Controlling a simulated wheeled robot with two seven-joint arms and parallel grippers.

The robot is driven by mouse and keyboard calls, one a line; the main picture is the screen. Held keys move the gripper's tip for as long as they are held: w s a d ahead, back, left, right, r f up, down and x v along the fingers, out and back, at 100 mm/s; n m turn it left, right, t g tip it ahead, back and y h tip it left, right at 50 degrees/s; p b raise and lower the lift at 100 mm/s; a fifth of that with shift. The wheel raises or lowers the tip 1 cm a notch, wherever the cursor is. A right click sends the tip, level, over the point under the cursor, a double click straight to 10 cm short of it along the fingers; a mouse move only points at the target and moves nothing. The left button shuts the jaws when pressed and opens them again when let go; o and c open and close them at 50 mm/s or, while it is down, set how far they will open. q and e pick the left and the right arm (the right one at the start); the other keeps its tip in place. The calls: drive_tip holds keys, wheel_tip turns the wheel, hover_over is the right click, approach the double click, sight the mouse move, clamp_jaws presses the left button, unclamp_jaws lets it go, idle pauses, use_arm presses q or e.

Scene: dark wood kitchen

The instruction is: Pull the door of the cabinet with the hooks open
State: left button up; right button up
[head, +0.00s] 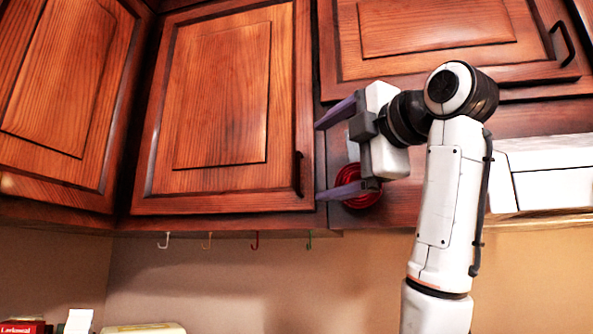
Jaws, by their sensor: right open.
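The cabinet with the hooks has a brown wooden door (220,110), which is shut. Its dark vertical handle (298,174) sits low on the door's right edge. Several small hooks (255,240) in different colours hang under this cabinet. My right gripper (318,160) is open and empty, just right of the handle. Its two purple-grey fingers point left, one above and one below the handle's height. I cannot tell whether the fingertips touch the cabinet front. My left gripper is not in view.
A red round object (362,200) is partly hidden behind my lower finger. Another cabinet door (60,80) is at the left, and one with a dark handle (562,44) is at the upper right. A white box-like thing (545,170) is at the right. Small packages (78,322) stand at the lower left.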

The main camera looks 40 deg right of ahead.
sight(300, 171)
drive_tip(key=w, duration=0.2)
drive_tip(key=w+p, duration=0.1)
drive_tip(key=w, duration=0.2)
drive_tip(key=w+p, duration=0.1)
drive_tip(key=w, duration=0.1)
drive_tip(key=shift+w+d, duration=0.2)
drive_tip(key=shift+d, duration=0.05)
drive_tip(key=shift+w, duration=0.6)
